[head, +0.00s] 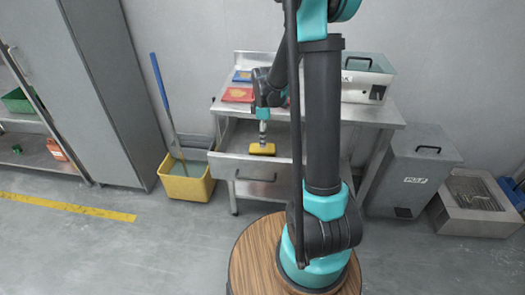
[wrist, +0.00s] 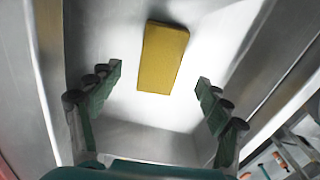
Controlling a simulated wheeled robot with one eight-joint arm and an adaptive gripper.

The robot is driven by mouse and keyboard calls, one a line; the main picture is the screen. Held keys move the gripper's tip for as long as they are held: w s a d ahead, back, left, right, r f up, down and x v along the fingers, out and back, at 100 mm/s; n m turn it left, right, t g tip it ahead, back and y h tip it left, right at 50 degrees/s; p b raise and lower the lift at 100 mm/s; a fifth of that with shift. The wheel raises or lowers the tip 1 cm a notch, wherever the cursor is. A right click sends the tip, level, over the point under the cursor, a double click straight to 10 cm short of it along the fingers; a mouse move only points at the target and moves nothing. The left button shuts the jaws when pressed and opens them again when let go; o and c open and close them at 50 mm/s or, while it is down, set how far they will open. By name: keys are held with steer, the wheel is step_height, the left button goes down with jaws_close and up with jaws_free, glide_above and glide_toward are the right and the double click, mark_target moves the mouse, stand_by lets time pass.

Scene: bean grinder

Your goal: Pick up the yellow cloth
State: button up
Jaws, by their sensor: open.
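The yellow cloth (head: 262,149) is a flat, folded-looking block lying in the open metal drawer (head: 225,160) of the workbench. In the wrist view the cloth (wrist: 163,57) lies on the bare drawer floor, slightly tilted, in the upper middle. My gripper (head: 263,136) points down above the cloth in the head view. In the wrist view my gripper (wrist: 158,82) is open, with one finger to each side and the cloth ahead between and beyond the fingertips. Nothing is between the fingers, and I see no contact with the cloth.
Drawer walls (wrist: 50,70) stand close on both sides of my gripper. The workbench top (head: 275,110) holds a red item (head: 238,94), a blue item (head: 242,76) and a metal case (head: 365,80). A yellow bucket (head: 187,185) with a mop stands left, a grey bin (head: 410,175) right.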

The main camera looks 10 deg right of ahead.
steer(key=shift+a+f, duration=0.15)
steer(key=shift+f, duration=2.7)
steer(key=shift+c, duration=0.4)
steer(key=c, duration=1.1)
steer(key=shift+c, duration=0.2)
step_height(320, 180, up, 20)
